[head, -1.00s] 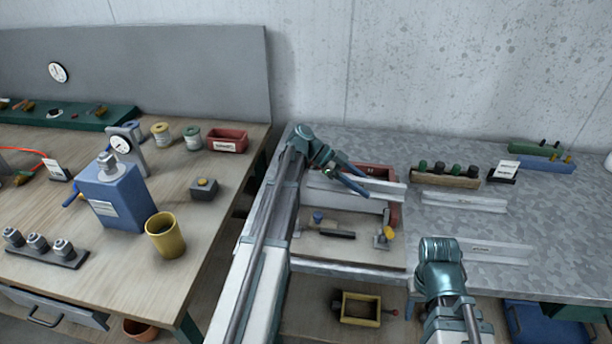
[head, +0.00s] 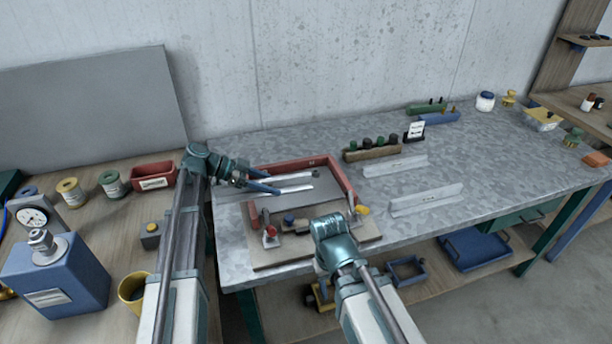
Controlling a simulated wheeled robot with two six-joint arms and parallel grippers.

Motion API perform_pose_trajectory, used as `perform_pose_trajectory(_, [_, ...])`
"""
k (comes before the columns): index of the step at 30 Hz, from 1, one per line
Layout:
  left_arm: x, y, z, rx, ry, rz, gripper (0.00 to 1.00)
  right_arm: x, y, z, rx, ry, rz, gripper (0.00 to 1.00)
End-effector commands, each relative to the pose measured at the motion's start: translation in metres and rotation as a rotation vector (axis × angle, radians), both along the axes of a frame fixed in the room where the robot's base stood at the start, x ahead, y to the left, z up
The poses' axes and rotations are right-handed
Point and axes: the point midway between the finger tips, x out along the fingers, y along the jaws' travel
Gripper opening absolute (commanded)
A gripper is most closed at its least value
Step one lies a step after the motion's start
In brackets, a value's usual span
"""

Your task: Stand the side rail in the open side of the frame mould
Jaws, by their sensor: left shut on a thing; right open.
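The frame mould has red walls (head: 343,182) at the back, right and left, on a wooden board (head: 290,250) with its near side open. My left gripper (head: 270,184) is shut on a pale metal side rail (head: 292,190). The rail lies crosswise over the mould's inside, near the back wall; I cannot tell its height above the board. Small clamps with a red knob (head: 271,231) and a yellow knob (head: 362,210) stand by the open side. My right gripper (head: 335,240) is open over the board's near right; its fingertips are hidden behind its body.
Two more pale rails (head: 395,165) (head: 426,200) lie on the grey table right of the mould. A wooden block with knobs (head: 372,150) and a label stand (head: 414,132) are behind them. A wooden bench with a blue can (head: 62,278) is at left.

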Motion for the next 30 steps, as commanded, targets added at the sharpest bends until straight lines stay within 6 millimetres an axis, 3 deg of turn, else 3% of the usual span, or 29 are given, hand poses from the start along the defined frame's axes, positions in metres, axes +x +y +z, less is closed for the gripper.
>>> perform_pose_trajectory(1, [0.002,-0.024,0.008,-0.003,0.007,0.001,0.0,0.0,0.0,0.007,0.0,0.0,0.0,0.5])
perform_pose_trajectory(3, [0.005,-0.05,0.012,-0.007,0.018,0.014,0.0,0.0,0.0,0.011,0.0,0.0,0.0,0.5])
perform_pose_trajectory(6, [0.008,-0.081,0.017,-0.013,0.033,0.029,0.0,0.0,0.0,0.015,0.0,0.0,0.0,0.5])
perform_pose_trajectory(10, [0.01,-0.107,0.021,-0.019,0.044,0.043,0.0,0.0,0.0,0.018,0.0,0.0,0.0,0.5])
perform_pose_trajectory(20, [0.011,-0.115,0.02,-0.021,0.049,0.051,0.0,0.0,0.0,0.016,0.0,0.0,0.0,0.5])
perform_pose_trajectory(30, [0.011,-0.115,0.004,-0.021,0.049,0.05,0.0,0.0,0.0,0.001,0.0,0.0,0.0,0.5])
